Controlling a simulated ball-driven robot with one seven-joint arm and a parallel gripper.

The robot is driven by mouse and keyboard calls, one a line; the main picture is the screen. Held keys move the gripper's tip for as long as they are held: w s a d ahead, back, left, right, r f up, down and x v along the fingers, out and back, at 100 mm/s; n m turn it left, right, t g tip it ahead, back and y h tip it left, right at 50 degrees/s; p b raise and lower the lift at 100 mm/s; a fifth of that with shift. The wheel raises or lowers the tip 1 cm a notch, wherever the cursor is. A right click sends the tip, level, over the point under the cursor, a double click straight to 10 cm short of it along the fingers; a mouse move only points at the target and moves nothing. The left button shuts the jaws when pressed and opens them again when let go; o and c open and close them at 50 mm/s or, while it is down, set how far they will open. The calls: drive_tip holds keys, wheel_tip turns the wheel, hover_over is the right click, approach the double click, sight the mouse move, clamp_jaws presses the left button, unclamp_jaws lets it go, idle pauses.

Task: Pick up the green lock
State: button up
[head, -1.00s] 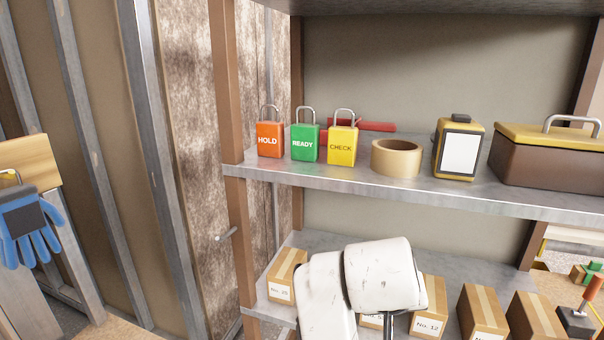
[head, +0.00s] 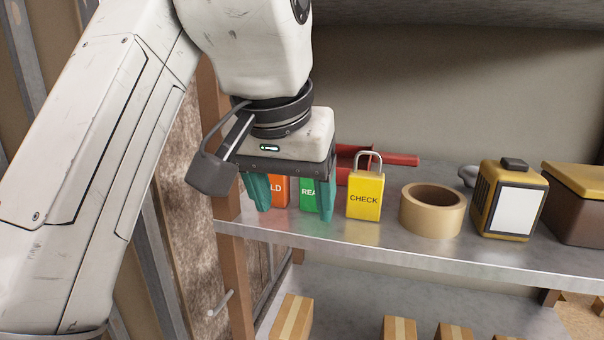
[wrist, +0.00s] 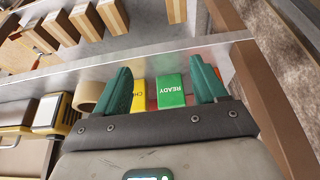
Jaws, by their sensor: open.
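The green lock (head: 309,191), marked READY, stands on the metal shelf between an orange lock (head: 279,190) and a yellow lock (head: 365,195) marked CHECK. My gripper (head: 292,215) is open, its teal fingers pointing down in front of the locks and partly hiding the green and orange ones. In the wrist view the green lock (wrist: 172,91) shows between the two open fingers, nearer the right one, with the yellow lock (wrist: 138,97) beside it. The green lock's shackle is hidden in both views. I cannot tell whether a finger touches any lock.
A red tool (head: 395,160) lies behind the yellow lock. A tape roll (head: 433,211), a yellow device (head: 508,200) and a toolbox (head: 575,222) stand to the right. A brown post (head: 225,190) bounds the shelf's left end. Boxes (head: 399,330) stand on the shelf below.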

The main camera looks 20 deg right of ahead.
drive_tip(key=p, duration=0.2)
approach(307, 201)
drive_tip(key=shift+w+d+f, duration=0.15)
drive_tip(key=shift+d+f, duration=0.3)
drive_tip(key=shift+d, duration=0.1)
drive_tip(key=shift+w+d+f, duration=0.15)
drive_tip(key=shift+d+f, duration=0.3)
drive_tip(key=shift+d, duration=0.1)
drive_tip(key=shift+w+d+r+p, duration=0.1)
drive_tip(key=shift+w+d+p, duration=0.6)
drive_tip(key=shift+w, duration=0.3)
drive_tip(key=x, duration=0.2)
drive_tip(key=shift+w+f, duration=0.15)
drive_tip(key=shift+f, duration=0.1)
drive_tip(key=shift+w+d+f, duration=0.1)
drive_tip(key=shift+d+f, duration=0.05)
drive_tip(key=shift+f, duration=0.2)
drive_tip(key=shift+c, duration=0.5)
drive_tip(key=c, duration=0.6)
